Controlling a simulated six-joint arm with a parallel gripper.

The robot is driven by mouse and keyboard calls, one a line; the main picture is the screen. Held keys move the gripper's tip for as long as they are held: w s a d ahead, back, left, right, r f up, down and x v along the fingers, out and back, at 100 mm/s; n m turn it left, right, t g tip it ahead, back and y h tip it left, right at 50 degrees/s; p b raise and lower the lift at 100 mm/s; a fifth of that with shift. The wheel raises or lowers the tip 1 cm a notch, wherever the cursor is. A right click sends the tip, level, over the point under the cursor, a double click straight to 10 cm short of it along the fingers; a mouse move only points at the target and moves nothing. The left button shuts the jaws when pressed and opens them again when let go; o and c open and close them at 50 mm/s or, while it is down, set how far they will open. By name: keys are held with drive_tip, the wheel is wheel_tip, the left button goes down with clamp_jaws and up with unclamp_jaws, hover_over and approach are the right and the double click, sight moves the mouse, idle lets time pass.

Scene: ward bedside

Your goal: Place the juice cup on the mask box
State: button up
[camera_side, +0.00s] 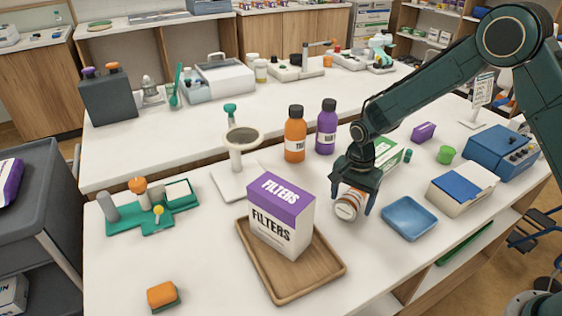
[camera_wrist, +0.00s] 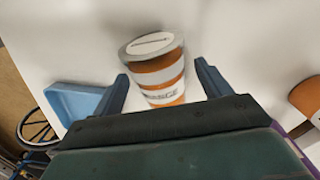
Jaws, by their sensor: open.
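The juice cup (camera_side: 347,206), with orange and white bands, is on the white table right of the wooden tray. In the wrist view the cup (camera_wrist: 162,75) shows a pale round end at the top and printed lettering on its side. My gripper (camera_side: 351,211) is open, with one finger on each side of the cup. In the wrist view a gap shows between the cup and each finger of my gripper (camera_wrist: 163,88). A white box with a blue top (camera_side: 447,203) at the right may be the mask box; I read no label on it.
A blue tray (camera_side: 410,233) lies just right of the cup. The wooden tray (camera_side: 322,283) holds a tall purple and white filters box (camera_side: 267,235). A green and white box (camera_side: 388,155) and orange (camera_side: 295,140) and purple bottles (camera_side: 326,132) stand behind.

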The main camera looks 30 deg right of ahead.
sight(352, 194)
drive_tip(key=c, duration=1.3)
drive_tip(key=shift+r, duration=0.2)
wheel_tip(352, 194, up, 20)
drive_tip(key=shift+f, duration=0.15)
